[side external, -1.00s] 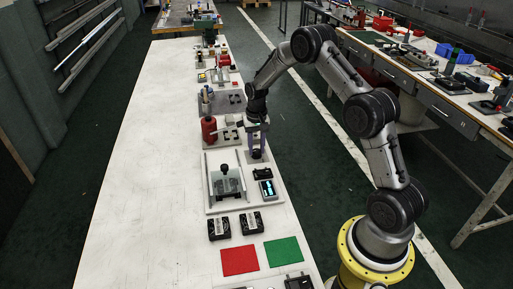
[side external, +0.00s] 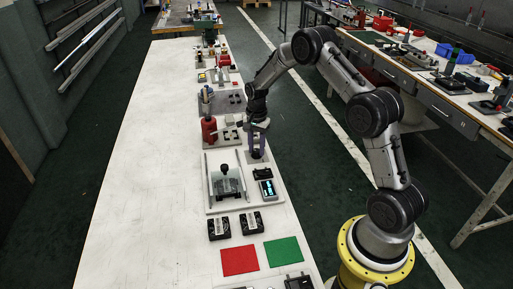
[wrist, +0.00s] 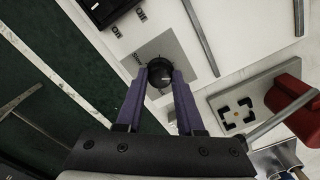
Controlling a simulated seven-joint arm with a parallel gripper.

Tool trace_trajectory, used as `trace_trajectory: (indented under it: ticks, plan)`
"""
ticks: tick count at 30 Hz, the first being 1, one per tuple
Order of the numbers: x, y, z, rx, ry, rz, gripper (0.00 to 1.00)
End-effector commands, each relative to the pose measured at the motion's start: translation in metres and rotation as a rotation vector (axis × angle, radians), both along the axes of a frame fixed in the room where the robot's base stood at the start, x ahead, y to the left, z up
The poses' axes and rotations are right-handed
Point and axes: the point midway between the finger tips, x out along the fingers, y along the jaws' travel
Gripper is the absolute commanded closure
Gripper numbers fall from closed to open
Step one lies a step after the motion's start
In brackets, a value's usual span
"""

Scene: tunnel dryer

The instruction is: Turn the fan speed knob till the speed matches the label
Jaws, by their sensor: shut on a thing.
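A dark round knob (wrist: 159,74) stands on a grey square plate (wrist: 192,62) in the wrist view. My gripper (wrist: 159,88) has its two purple fingers shut on the knob, one finger on each side. Any speed reading or label is too small to read.
A red cylinder (side external: 209,129) stands close behind on the left. The table's left side is clear.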

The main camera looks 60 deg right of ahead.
Motion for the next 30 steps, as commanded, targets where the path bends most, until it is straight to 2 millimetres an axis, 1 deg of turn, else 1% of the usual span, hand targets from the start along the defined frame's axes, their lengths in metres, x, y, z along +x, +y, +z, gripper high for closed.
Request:
trace_trajectory:
  ticks: [14, 15, 19, 20, 27, 30]
  plan:
    - [0.0003, -0.0005, 0.0014, -0.001, -0.001, -0.013, 1.00]
    - [0.0003, -0.0005, 0.0014, -0.001, -0.001, -0.012, 0.58]
    - [0.0003, -0.0004, 0.0011, -0.001, -0.001, -0.012, 0.35]
    - [0.0003, -0.0004, 0.0010, -0.001, -0.001, -0.012, 0.33]
    - [0.0001, -0.0002, 0.0005, 0.000, 0.000, -0.012, 0.33]
    - [0.0003, -0.0003, 0.0034, -0.001, -0.001, -0.012, 0.33]
